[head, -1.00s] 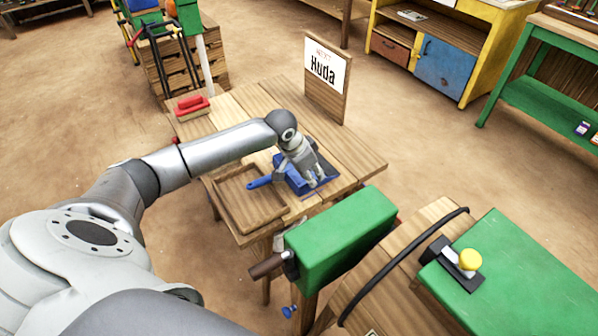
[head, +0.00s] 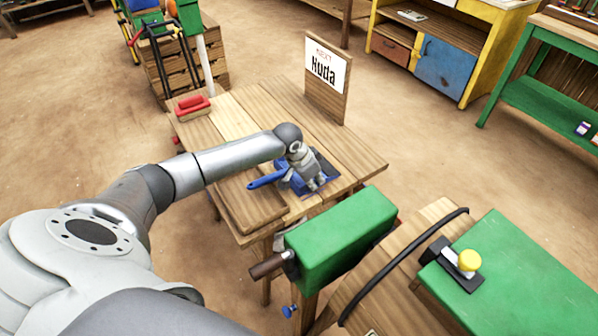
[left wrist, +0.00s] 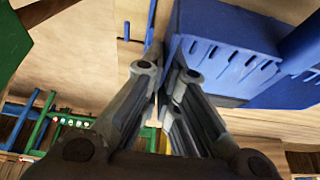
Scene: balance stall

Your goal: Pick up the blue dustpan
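The blue dustpan (head: 326,181) lies on the wooden table, its handle (head: 266,180) pointing left. My left gripper (head: 318,183) reaches down over it and hides its middle. In the left wrist view the dustpan's slotted blue body (left wrist: 225,55) fills the upper right. There the fingers of my left gripper (left wrist: 163,55) are nearly together, with a thin blue edge seeming to run between the tips. The dustpan looks still at table height; any small lift cannot be told. My right gripper is not in view.
The wooden table (head: 235,120) carries a red brush (head: 192,106) at the back left and an upright sign (head: 328,83). A flat wooden piece (head: 250,205) lies left of the dustpan. A green block (head: 342,235) stands close in front.

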